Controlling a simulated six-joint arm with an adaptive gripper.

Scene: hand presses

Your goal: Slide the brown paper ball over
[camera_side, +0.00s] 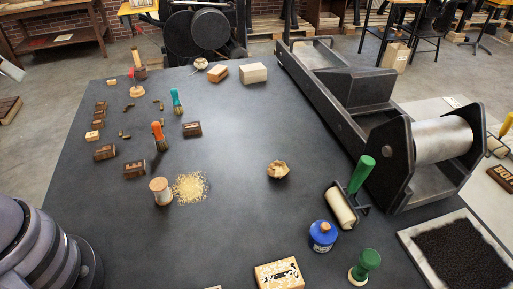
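The brown paper ball (278,170) is a small crumpled lump resting on the dark table (240,235), a little right of the middle. Nothing touches it. My gripper is outside the picture; only a rounded grey part of what looks like my own body shows at the lower left.
Left of the ball are a pile of yellowish grains (190,187) and a cork-topped jar (161,191). To its right lie a green-handled roller (341,206) and a large press (400,165). The table around the ball is clear.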

